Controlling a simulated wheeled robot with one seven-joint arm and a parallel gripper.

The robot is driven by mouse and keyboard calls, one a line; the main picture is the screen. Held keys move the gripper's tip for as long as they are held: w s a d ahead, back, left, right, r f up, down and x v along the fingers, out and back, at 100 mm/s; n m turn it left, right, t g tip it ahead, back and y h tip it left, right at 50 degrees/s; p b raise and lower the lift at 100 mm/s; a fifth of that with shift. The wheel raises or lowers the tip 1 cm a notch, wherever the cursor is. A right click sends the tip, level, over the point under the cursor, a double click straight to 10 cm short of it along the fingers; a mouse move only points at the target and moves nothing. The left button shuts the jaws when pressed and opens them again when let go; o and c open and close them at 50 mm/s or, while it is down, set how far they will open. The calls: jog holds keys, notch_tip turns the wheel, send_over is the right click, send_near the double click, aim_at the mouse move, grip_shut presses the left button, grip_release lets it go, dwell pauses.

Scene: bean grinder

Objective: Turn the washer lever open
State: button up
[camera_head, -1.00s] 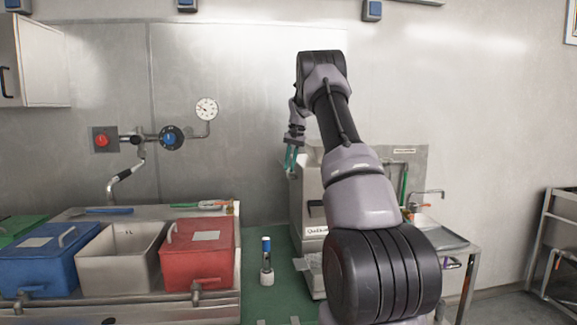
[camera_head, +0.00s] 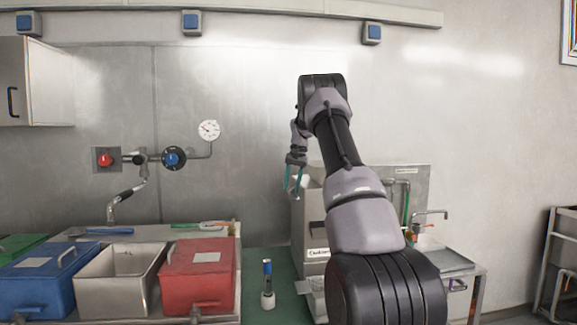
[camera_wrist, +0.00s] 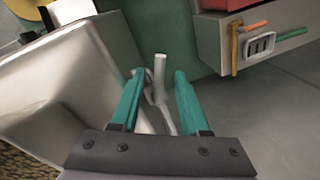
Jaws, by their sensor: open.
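My gripper (camera_head: 292,178) is high beside the grey machine (camera_head: 312,230), with its teal fingers pointing down. In the wrist view my gripper (camera_wrist: 159,71) is open, one finger on each side. A pale grey forked lever (camera_wrist: 159,92) shows between and beyond the fingers. I see no clear contact with it. I cannot tell for sure that it is the washer lever. A large pale metal body (camera_wrist: 75,85) fills the left of the wrist view. The lever is not clearly visible in the head view, where my arm hides part of the machine.
Blue (camera_head: 45,280) and red (camera_head: 200,280) bins stand at left. A white-and-blue bottle (camera_head: 267,285) stands on the green surface. A small sink (camera_head: 450,262) with a tap is at right.

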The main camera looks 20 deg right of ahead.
jog(key=w+a+m+h, duration=0.2)
jog(key=w+m, duration=0.2)
jog(key=m, duration=0.8)
notch_tip(320, 180, up, 10)
jog(key=s, duration=0.2)
jog(key=s+a+r+n+t+y, duration=0.1)
jog(key=s+a+r+n, duration=0.2)
jog(key=s, duration=0.8)
jog(key=s+a+r+n+t+y, duration=0.1)
jog(key=s+a+r+n, duration=0.3)
jog(key=s+a+r, duration=0.4)
jog(key=s+t, duration=0.1)
jog(key=s, duration=0.2)
jog(key=shift+s+t+y, duration=0.3)
jog(key=shift+s, duration=0.05)
jog(key=shift+d, duration=0.1)
